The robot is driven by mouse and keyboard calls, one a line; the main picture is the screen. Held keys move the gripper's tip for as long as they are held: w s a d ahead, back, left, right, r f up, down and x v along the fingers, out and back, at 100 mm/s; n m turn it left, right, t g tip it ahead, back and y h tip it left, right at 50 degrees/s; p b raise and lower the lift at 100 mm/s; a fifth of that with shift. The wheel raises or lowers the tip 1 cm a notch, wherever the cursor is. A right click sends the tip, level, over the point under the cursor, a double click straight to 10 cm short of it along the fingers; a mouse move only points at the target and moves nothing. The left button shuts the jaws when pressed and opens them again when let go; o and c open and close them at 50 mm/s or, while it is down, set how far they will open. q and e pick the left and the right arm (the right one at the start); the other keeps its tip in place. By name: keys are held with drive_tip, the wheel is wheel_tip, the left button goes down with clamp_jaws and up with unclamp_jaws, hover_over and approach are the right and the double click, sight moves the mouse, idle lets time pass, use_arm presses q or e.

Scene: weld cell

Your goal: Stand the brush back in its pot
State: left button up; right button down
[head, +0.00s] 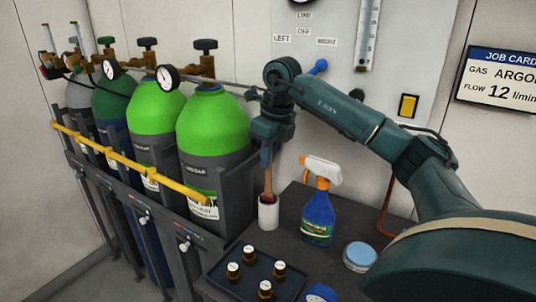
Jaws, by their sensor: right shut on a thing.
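The brush (267,180) is an upright, slim orange-brown stick. My right gripper (267,146) is shut on its upper part from above. The pot (268,213) is a small white cup standing on the dark bench top, directly below the gripper. The brush's lower end meets the pot's mouth in the picture. I cannot tell how deep it sits inside or whether it touches the bottom. My left gripper is not in view.
A blue spray bottle (318,207) with an orange and white head stands right of the pot. A tray (228,283) with several small capped bottles lies in front. A round blue-and-white tin (359,256) is further right. Green gas cylinders (212,125) stand close on the left.

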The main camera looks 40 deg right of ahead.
drive_tip(key=c, duration=1.5)
unclamp_jaws()
